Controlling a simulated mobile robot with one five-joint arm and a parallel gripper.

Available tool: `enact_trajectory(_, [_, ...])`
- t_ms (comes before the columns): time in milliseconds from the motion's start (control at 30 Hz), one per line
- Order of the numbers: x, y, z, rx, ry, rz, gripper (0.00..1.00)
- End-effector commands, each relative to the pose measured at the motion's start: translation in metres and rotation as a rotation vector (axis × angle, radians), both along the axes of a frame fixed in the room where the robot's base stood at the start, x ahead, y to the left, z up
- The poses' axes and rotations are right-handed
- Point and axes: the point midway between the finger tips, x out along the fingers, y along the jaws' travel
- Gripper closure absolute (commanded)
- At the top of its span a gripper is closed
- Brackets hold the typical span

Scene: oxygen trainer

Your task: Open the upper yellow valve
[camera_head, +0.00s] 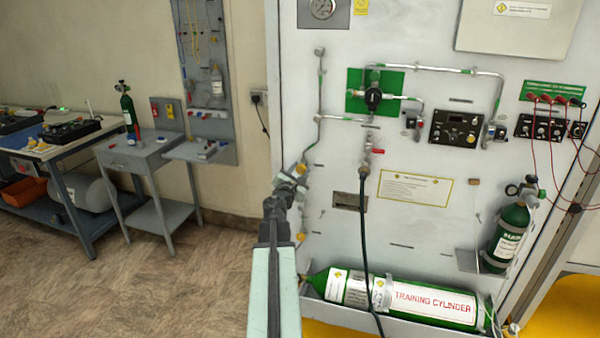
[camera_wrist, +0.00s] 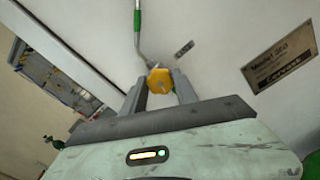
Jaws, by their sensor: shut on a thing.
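The upper yellow valve (camera_head: 301,168) sits on the thin pipe at the left side of the white panel. In the wrist view its yellow knob (camera_wrist: 159,80) lies between the two fingers of my gripper (camera_wrist: 160,84), which is shut on it. In the head view my gripper (camera_head: 294,177) reaches up to the panel and partly hides the valve. A lower yellow valve (camera_head: 301,237) shows beneath it. I cannot tell how far the upper valve is turned.
A green training cylinder (camera_head: 430,299) lies along the panel's foot. A black hose (camera_head: 364,230) hangs right of my arm. A small plate (camera_wrist: 280,62) is fixed right of the valve. A grey table (camera_head: 145,152) and open floor (camera_head: 190,280) are to the left.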

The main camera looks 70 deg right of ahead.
Motion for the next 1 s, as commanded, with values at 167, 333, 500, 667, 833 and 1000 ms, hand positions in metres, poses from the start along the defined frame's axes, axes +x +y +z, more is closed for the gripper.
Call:
enact_trajectory(167, [-0.0003,0.0004,-0.0005,-0.006,0.116,-0.002,1.0])
enact_trajectory(333, [-0.0003,0.0005,-0.0005,-0.011,0.196,-0.002,1.0])
enact_trajectory(500, [-0.0003,0.0005,-0.0005,-0.013,0.243,-0.002,1.0])
enact_trajectory(667, [-0.0003,0.0005,-0.0005,-0.014,0.262,-0.002,1.0])
enact_trajectory(833, [-0.0004,0.0005,-0.0006,-0.015,0.266,-0.002,1.0])
enact_trajectory(1000, [-0.0005,0.0005,-0.0005,-0.015,0.266,-0.002,1.0])
